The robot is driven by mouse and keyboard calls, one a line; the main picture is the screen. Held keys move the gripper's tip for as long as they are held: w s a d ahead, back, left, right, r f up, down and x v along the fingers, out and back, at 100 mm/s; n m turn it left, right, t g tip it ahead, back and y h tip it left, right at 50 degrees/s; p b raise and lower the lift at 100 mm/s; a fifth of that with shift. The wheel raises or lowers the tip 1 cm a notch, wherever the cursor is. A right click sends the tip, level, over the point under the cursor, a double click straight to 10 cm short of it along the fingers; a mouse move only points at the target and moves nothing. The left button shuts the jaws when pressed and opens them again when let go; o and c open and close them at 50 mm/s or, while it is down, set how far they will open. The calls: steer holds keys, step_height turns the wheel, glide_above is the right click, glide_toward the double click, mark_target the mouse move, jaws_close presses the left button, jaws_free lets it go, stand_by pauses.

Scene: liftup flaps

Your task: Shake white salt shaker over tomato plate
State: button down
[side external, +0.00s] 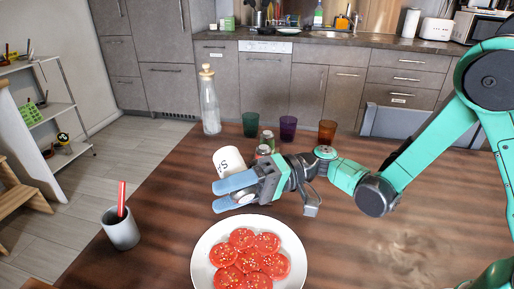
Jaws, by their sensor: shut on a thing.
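A white shaker with dark lettering (228,161) is tilted in my gripper (222,197), above the table. The upper blue finger hides its middle. A pale rounded part shows between the two fingers, near their base. My gripper is shut on the shaker, behind the tomato plate and a little to its left. The white plate (200,267) lies flat at the front of the table. Several red tomato slices (247,262) with pale specks lie on it. I cannot make out any salt falling.
A grey cup (121,230) with a red stick stands at the left. A corked glass bottle (210,103) and green (250,125), purple (288,128) and orange (327,132) glasses stand along the back. Small cans (267,141) stand behind my gripper. The right front is clear.

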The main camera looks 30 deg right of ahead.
step_height(320, 180, down, 2)
steer(key=shift+f, duration=0.2)
steer(key=m, duration=0.3)
steer(key=r+m, duration=0.1)
steer(key=m, duration=0.1)
steer(key=shift+m, duration=0.4)
steer(key=shift+w+m, duration=0.5)
steer(key=shift+m, duration=0.4)
steer(key=w+m, duration=0.2)
steer(key=m, duration=0.3)
steer(key=w+m+t, duration=0.1)
steer(key=m, duration=0.4)
steer(key=w+r+m, duration=0.1)
steer(key=w+m, duration=0.1)
steer(key=m, duration=0.3)
steer(key=shift+w+d+m+t, duration=0.25)
steer(key=shift+w+m+t, duration=0.05)
